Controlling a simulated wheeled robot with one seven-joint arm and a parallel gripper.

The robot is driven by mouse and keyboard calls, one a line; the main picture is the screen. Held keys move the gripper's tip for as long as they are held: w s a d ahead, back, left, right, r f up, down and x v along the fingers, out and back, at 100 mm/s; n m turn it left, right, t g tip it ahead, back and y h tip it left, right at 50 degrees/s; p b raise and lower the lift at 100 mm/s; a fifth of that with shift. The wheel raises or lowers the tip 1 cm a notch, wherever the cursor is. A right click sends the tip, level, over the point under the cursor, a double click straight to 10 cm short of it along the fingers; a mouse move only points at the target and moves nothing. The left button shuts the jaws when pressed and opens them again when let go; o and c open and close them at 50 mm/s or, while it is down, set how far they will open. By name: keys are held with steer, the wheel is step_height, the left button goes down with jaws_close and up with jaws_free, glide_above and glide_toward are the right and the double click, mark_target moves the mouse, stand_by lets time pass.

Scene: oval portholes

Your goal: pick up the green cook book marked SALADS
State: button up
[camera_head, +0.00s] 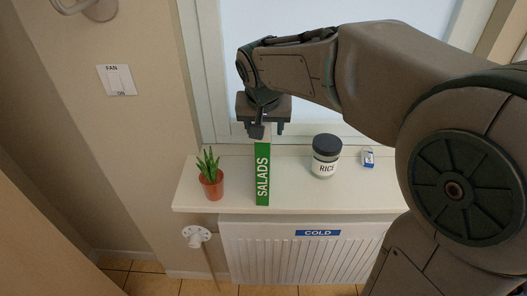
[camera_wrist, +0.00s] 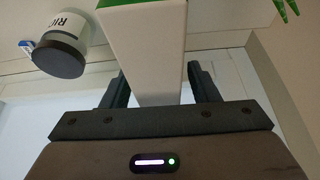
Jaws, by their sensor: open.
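The green cook book (camera_head: 262,175) stands upright on the white window sill, its spine marked SALADS facing the room. My gripper (camera_head: 263,130) is above the back part of the book, pointing down, with its jaws open. In the wrist view, the book (camera_wrist: 143,50) shows mostly its white page side, with a little green at the top edge. The two fingers of my gripper (camera_wrist: 160,90) stand on either side of the book, with a gap visible on each side. In the head view the book's upper back part is hidden by my gripper.
A potted plant (camera_head: 211,180) stands left of the book on the sill (camera_head: 290,190). A RICE jar (camera_head: 325,158) and a small blue-and-white item (camera_head: 368,159) are to the right. The window is behind; a radiator (camera_head: 300,255) marked COLD is below.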

steer(key=shift+f+b, duration=0.25)
steer(key=shift+b, duration=0.1)
stand_by(0.4)
steer(key=shift+r, duration=0.1)
jaws_close()
